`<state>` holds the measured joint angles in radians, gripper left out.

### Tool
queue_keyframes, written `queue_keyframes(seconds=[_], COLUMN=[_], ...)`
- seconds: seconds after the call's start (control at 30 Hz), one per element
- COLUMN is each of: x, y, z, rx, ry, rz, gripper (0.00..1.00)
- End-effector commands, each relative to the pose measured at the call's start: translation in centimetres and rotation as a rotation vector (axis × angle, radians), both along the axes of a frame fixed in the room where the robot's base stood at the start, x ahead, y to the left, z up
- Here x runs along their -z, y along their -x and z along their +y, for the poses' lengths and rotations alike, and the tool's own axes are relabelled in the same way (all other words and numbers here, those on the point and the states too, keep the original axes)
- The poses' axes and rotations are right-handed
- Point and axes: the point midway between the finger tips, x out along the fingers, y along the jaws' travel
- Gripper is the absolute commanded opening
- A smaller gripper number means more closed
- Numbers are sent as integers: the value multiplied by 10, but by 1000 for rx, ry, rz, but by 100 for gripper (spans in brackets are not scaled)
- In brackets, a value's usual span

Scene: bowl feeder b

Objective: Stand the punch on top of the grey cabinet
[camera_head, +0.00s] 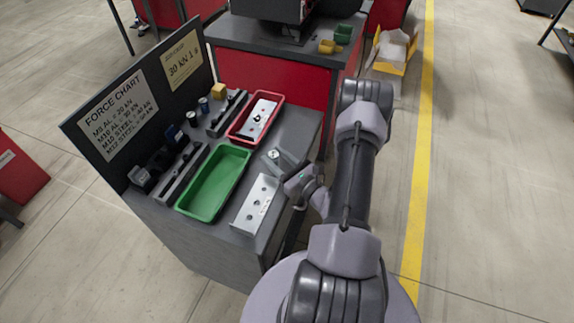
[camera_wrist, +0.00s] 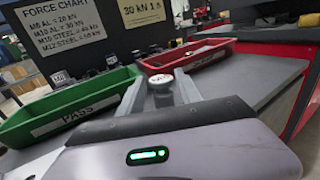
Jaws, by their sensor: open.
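The punch (camera_head: 273,154) is a small upright piece with a round silver top. It stands on the grey cabinet top (camera_head: 297,128), between the red tray and the silver plate. My gripper (camera_head: 276,160) reaches in from the right, low over the cabinet, with its fingers around the punch. In the wrist view the open fingers (camera_wrist: 160,92) lie on either side of the punch (camera_wrist: 161,84), whose body looks dark grey below the pale top. The gap to each finger is too small to judge, and its foot is partly hidden.
A green tray (camera_head: 184,204) marked PASS and a red tray (camera_head: 235,134) with a silver plate in it lie close by. Another silver plate (camera_head: 254,205) lies at the front edge. Dark racks and a force chart board (camera_head: 122,108) stand behind. Red cabinets stand beyond.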

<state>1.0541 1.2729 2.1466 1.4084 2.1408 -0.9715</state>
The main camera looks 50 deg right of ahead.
Motion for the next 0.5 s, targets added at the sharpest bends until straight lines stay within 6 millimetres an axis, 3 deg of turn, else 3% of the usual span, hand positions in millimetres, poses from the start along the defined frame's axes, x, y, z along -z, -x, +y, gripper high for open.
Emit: queue_keyframes(seconds=[0.1, 0.3, 0.5], x=[-2, -1, 0], y=[28, 66, 79], z=[1, 4, 7], rx=[6, 5, 0], ry=[-3, -1, 0], rz=[1, 1, -1], gripper=[41, 41, 41])
